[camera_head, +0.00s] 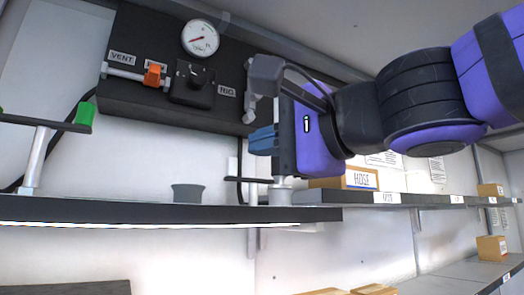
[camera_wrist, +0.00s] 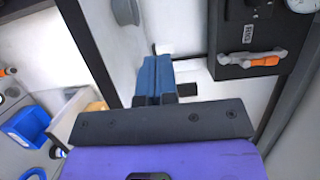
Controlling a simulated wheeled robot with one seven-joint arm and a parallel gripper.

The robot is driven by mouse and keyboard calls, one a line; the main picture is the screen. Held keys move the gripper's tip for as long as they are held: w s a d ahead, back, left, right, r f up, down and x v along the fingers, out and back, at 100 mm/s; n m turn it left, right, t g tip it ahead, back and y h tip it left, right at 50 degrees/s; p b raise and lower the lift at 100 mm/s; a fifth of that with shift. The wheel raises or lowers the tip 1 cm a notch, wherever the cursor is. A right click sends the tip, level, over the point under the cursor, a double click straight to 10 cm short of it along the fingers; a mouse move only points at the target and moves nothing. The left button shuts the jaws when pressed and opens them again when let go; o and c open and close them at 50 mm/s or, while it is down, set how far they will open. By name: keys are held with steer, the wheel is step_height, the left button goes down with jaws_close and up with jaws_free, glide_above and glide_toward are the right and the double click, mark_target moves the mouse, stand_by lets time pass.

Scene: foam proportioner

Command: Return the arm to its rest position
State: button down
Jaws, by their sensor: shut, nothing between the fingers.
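My purple arm comes in from the right in the head view. My gripper (camera_head: 263,139) has blue fingers that point left, in front of the lower right part of the black wall panel and above the shelf. In the wrist view the blue fingers of my gripper (camera_wrist: 154,80) lie together, shut with nothing between them. No object is held.
The black panel (camera_head: 130,97) carries a gauge (camera_head: 200,38), an orange-handled valve (camera_head: 153,75) and a black knob. Below, a dark shelf (camera_head: 120,213) holds a grey cup (camera_head: 187,193). A green-tipped lever (camera_head: 85,116) stands left. A blue bin (camera_wrist: 32,127) shows in the wrist view.

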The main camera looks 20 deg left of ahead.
steer(key=shift+s+d, duration=0.25)
steer(key=shift+s, duration=0.25)
steer(key=w+d+f+n+h, duration=0.2)
steer(key=w+d+f+h, duration=0.15)
steer(key=d+f, duration=0.6)
steer(key=w+d+f+n+h, duration=0.2)
steer(key=d+f+h, duration=0.3)
steer(key=d+f, duration=0.45)
steer(key=s+d+f+h, duration=0.2)
steer(key=d+f, duration=0.2)
steer(key=d, duration=0.3)
steer(key=s+d+f+g+h, duration=0.1)
steer(key=s+d+f+h, duration=0.1)
steer(key=d, duration=0.6)
steer(key=s+d+f+h, duration=0.3)
steer(key=d+f+h, duration=0.1)
steer(key=d+f, duration=0.2)
steer(key=shift+d+f+g, duration=0.3)
steer(key=shift+d+f, duration=0.1)
steer(key=shift+d, duration=0.3)
